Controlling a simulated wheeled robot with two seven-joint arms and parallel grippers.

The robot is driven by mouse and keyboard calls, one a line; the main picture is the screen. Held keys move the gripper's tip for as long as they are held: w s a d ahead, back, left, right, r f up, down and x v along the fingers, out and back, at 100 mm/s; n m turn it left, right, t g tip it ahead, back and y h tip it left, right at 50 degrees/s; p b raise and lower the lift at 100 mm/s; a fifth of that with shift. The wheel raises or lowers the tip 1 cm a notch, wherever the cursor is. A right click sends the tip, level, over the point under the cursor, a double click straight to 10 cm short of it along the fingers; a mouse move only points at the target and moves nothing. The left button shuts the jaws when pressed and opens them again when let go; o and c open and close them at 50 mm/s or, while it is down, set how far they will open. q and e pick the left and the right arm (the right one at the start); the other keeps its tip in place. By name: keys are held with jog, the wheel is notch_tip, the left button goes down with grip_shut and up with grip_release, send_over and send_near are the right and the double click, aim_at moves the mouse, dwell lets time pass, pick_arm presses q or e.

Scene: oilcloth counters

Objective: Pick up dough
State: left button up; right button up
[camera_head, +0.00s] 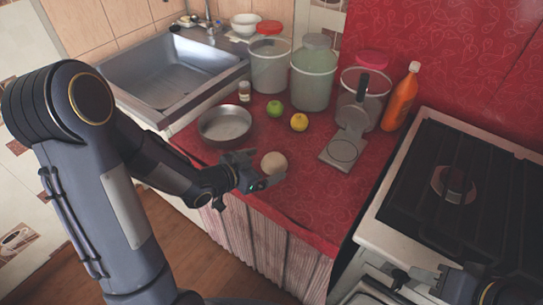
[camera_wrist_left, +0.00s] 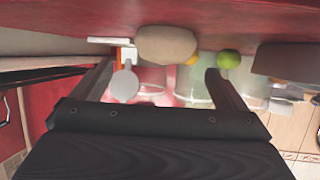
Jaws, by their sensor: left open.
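The dough (camera_head: 274,163) is a pale beige ball resting on the red counter (camera_head: 310,200) near its front edge. My left gripper (camera_head: 262,178) is right in front of it, low over the counter edge, open and empty. In the left wrist view, which looks upside down, the dough (camera_wrist_left: 167,45) appears beyond and between the two spread fingers of my left gripper (camera_wrist_left: 160,75). I cannot tell whether a finger touches it. Part of my right gripper (camera_head: 440,284) shows at the bottom right, in front of the stove; its jaws are unclear.
A metal pan (camera_head: 225,124) stands left of the dough. The stove (camera_head: 455,190) is right.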

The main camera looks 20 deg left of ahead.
aim_at(279, 160)
pick_arm(q)
jog(key=shift+x, duration=0.85)
jog(key=x, duration=0.5)
jog(key=shift+w+a, duration=0.1)
jog(key=shift+w, duration=0.2)
jog(key=c, duration=1.1)
jog(key=shift+r, duration=0.15)
